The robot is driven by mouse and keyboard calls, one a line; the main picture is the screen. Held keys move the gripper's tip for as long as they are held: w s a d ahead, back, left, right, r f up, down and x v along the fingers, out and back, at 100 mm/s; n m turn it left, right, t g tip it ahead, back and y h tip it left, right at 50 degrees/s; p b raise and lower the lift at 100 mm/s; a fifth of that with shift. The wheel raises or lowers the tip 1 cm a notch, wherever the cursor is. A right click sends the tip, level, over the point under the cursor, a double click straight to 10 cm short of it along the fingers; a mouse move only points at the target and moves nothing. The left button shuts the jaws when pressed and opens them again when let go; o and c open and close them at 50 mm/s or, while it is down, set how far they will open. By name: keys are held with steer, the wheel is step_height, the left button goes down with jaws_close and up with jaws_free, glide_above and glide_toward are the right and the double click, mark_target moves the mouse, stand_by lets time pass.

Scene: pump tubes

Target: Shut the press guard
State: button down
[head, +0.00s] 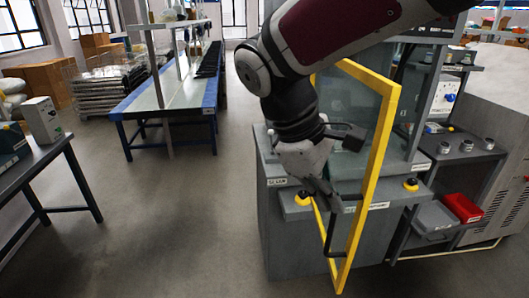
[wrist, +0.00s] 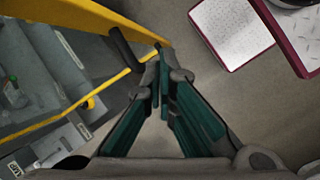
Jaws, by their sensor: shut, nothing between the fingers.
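The press guard (head: 382,150) is a clear panel in a yellow frame. It stands swung out from the grey press (head: 285,235), so it is open. A dark bar handle (head: 331,240) is on its lower part. My gripper (head: 336,207) is shut and empty, pointing down close beside the handle and the guard's lower part. In the wrist view, the fingertips (wrist: 161,68) are near the yellow frame (wrist: 80,14) and the dark handle (wrist: 122,48). I cannot tell whether they touch. My arm hides part of the press opening.
Black buttons on yellow bases sit on the press ledge, left (head: 303,199) and right (head: 411,185). A red bin (head: 463,207) and a grey bin (head: 434,219) are at the right. A long blue-edged bench (head: 150,92) stands behind. The floor left of the press is clear.

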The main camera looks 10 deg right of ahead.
steer(key=w+a+f+n+h+p, duration=0.2)
steer(key=w+a+f+n+h, duration=0.15)
steer(key=w+a+n, duration=0.25)
steer(key=p, duration=0.2)
glide_toward(348, 226)
step_height(348, 226, down, 4)
steer(key=a, duration=0.1)
steer(key=shift+w+d+f+n+g+h+p, duration=0.15)
steer(key=shift+d+g+h+p, duration=0.1)
steer(key=shift+d, duration=0.75)
steer(key=shift+s+d+r+n+g+h+p, duration=0.1)
steer(key=shift+d+n+g+h+p, duration=0.1)
steer(key=shift+d, duration=0.8)
steer(key=shift+d, duration=0.1)
